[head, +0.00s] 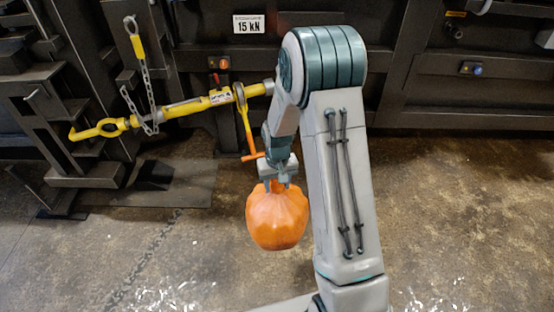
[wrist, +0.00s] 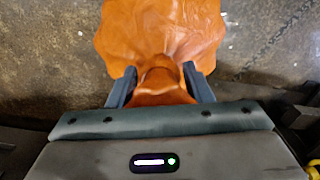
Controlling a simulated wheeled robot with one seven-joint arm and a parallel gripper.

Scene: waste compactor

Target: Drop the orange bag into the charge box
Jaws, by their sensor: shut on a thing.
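The orange bag (head: 277,219) hangs from my gripper (head: 279,184) in the head view, clear of other things and seemingly above the floor. In the wrist view my gripper (wrist: 160,86) has its two dark fingers on both sides of the gathered neck of the orange bag (wrist: 160,30). The bag's body spreads out beyond the fingertips, and its far end is cut off by the top edge. I cannot pick out the charge box in either view.
Dark compactor machinery (head: 420,85) runs along the back, with a "15 kN" sign (head: 249,24). A yellow ratchet turnbuckle (head: 180,109) with a hook and chain (head: 149,95) crosses the front at left, close behind my gripper. Bare concrete floor (head: 455,200) lies open at right.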

